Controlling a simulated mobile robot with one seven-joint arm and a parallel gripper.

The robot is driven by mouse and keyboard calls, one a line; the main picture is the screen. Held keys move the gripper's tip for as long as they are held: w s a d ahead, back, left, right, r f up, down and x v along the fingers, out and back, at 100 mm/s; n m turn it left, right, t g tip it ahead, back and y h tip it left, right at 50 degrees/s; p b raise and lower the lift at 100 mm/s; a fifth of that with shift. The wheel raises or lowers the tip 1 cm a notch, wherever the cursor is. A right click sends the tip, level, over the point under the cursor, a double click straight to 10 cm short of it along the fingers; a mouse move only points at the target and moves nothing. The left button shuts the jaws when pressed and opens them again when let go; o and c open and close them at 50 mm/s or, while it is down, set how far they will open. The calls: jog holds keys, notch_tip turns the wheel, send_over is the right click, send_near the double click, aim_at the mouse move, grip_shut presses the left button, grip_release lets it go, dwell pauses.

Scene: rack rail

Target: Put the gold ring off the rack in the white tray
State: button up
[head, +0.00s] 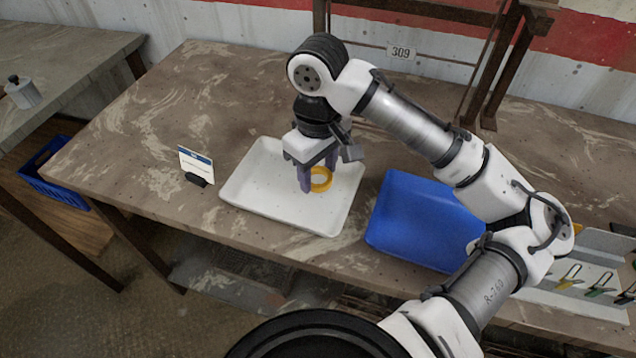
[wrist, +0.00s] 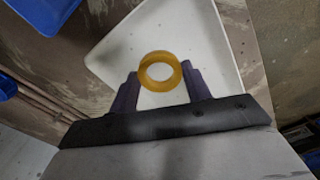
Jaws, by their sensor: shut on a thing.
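The gold ring (head: 320,180) is between the purple fingers of my gripper (head: 318,178), over the white tray (head: 248,203). In the wrist view the gold ring (wrist: 160,58) shows face-on between the two fingertips (wrist: 160,82), with the white tray (wrist: 120,58) behind it. My gripper is shut on the ring. In the head view the ring looks upright, its hole visible. Whether it touches the tray floor I cannot tell. No other thing shows in the tray.
A blue tray (head: 415,215) stands right of the white tray. A small sign card (head: 196,164) stands on the table to the left. A rack (head: 575,285) with several hanging items is at the lower right. The table left of the card is clear.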

aim_at(318, 197)
jog(key=shift+f, duration=2.15)
jog(key=shift+f, duration=0.2)
jog(key=o, duration=1)
jog(key=shift+r, duration=0.1)
notch_tip(318, 197, up, 12)
jog(key=shift+r, duration=0.1)
